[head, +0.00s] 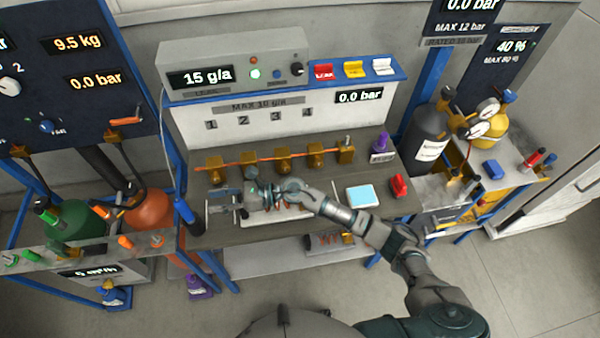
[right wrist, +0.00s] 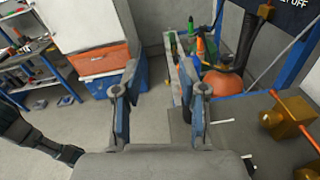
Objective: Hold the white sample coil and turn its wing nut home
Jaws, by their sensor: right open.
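My right gripper (head: 222,203) reaches over the bench from the right in the head view, its fingers pointing left. In the right wrist view its two fingers (right wrist: 160,105) stand apart with nothing between them. A white flat piece (head: 290,213) lies on the bench below my right wrist, partly hidden by it. I cannot tell whether this is part of the white sample coil. No wing nut can be made out. My left gripper is not in view.
A copper-coloured rod with several brass blocks (head: 283,158) runs behind my gripper. The bench (head: 250,236) also carries a light blue pad (head: 363,195), a red object (head: 399,186) and a purple bottle (head: 380,144). Gas cylinders stand left and right.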

